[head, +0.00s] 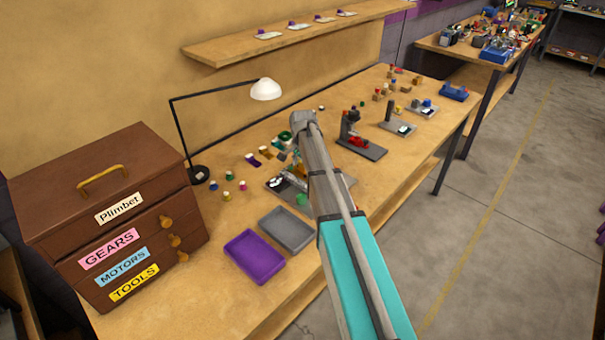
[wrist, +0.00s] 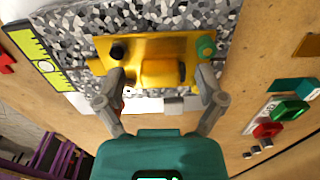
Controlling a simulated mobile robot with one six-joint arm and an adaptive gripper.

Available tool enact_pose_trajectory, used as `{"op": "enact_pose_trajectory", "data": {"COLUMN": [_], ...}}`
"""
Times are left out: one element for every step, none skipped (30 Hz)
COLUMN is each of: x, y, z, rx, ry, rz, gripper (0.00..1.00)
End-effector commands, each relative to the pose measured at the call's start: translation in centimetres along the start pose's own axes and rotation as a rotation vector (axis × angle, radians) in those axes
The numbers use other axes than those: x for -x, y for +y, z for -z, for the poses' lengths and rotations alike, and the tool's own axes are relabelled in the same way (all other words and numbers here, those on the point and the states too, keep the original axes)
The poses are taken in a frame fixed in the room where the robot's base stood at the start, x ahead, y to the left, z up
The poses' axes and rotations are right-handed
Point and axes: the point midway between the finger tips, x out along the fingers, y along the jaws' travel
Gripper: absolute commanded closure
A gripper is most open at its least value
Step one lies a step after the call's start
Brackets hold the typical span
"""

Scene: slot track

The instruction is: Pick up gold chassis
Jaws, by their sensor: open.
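The gold chassis (wrist: 162,70) lies on a grey speckled surface (wrist: 190,17) in the wrist view. A black knob (wrist: 118,50) is at its left end and a green round part (wrist: 206,47) at its right end. My gripper (wrist: 160,80) is open, with one fingertip at the left part of the chassis and the other at its right part. I cannot tell whether the fingers touch it. In the head view my arm hides most of the work spot.
A ruler-like yellow-green bar (wrist: 40,60) lies left of the chassis. Green (wrist: 288,111) and red (wrist: 267,130) parts lie at right. In the head view, purple (head: 254,256) and grey (head: 287,229) trays, a brown drawer box (head: 150,160) and a lamp (head: 265,89) stand nearby.

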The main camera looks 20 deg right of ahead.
Motion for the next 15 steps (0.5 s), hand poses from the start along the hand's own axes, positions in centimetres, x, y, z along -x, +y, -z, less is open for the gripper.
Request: {"op": "enact_pose_trajectory", "data": {"x": [0.0, 0.01, 0.03, 0.03, 0.03, 0.03, 0.03, 0.03, 0.03, 0.03, 0.03, 0.03, 0.03, 0.03, 0.03], "y": [0.0, 0.0, 0.0, 0.0, 0.0, 0.0, 0.0, 0.0, 0.0, 0.0, 0.0, 0.0, 0.0, 0.0, 0.0], "z": [0.0, 0.0, 0.0, 0.0, 0.0, 0.0, -0.01, -0.01, -0.01, -0.01, -0.01, -0.01, -0.01, -0.01, -0.01], "rx": [0.0, 0.0, 0.0, 0.0, 0.0, 0.0, 0.0, 0.0, 0.0, 0.0, 0.0, 0.0, 0.0, 0.0, 0.0], "ry": [0.0, 0.0, 0.0, 0.0, 0.0, 0.0, 0.0, 0.0, 0.0, 0.0, 0.0, 0.0, 0.0, 0.0, 0.0], "rz": [0.0, 0.0, 0.0, 0.0, 0.0, 0.0, 0.0, 0.0, 0.0, 0.0, 0.0, 0.0, 0.0, 0.0, 0.0], "gripper": [0.11, 0.11, 0.11, 0.11, 0.11, 0.11, 0.11, 0.11, 0.11, 0.11, 0.11, 0.11, 0.11, 0.11, 0.11]}}
